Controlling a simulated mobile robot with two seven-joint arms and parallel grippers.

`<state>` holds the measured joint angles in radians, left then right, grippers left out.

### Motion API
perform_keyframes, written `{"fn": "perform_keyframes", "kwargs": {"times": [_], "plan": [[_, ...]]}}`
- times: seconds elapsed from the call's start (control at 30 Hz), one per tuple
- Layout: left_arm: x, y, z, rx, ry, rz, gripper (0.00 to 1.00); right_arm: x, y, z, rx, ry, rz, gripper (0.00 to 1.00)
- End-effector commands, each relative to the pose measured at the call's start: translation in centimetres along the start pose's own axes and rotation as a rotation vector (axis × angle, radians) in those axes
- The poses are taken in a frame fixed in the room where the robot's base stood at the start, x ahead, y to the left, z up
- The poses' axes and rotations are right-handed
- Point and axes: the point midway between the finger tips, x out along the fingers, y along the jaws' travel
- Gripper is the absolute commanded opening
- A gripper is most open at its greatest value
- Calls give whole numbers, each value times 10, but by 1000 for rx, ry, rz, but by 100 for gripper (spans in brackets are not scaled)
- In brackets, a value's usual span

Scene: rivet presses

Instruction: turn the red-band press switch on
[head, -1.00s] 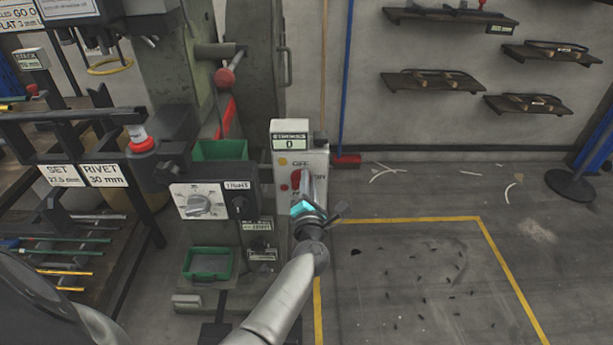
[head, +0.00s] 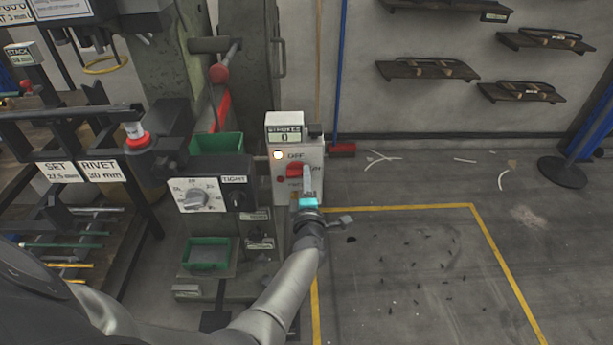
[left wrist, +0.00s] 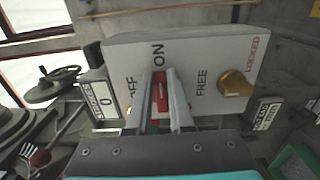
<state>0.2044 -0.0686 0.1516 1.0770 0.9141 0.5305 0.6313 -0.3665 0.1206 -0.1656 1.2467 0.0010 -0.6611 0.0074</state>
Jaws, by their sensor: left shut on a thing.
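The white press switch box (head: 284,122) stands beside the green-grey press, with a counter reading 0 on top. Its red rotary switch (head: 296,170) is on the front face, partly hidden by my jaws. My left gripper (head: 306,178) is shut on this switch. In the left wrist view the red switch (left wrist: 159,94) sits between my two fingers (left wrist: 160,98), its length pointing toward the ON label (left wrist: 158,54); OFF is to its left. A lamp (head: 278,155) on the box glows bright. My right gripper is not in view.
A yellow knob (left wrist: 235,83) sits between FREE and LOCKED labels right of the switch in the wrist view. A dial box (head: 212,190) and green trays (head: 207,252) are left of the box. Open floor with yellow lines (head: 400,209) lies right.

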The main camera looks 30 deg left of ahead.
Motion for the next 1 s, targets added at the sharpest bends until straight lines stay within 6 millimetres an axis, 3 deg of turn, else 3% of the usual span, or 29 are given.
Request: {"fn": "perform_keyframes", "kwargs": {"times": [0.53,0.57,0.8,1.0], "plan": [[-1,-2,0,26,1,-3,0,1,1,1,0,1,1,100],[-1,-2,0,26,1,-3,22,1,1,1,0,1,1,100],[0,-1,0,24,0,-1,49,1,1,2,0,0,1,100],[0,-1,0,24,1,0,50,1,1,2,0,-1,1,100]]}}
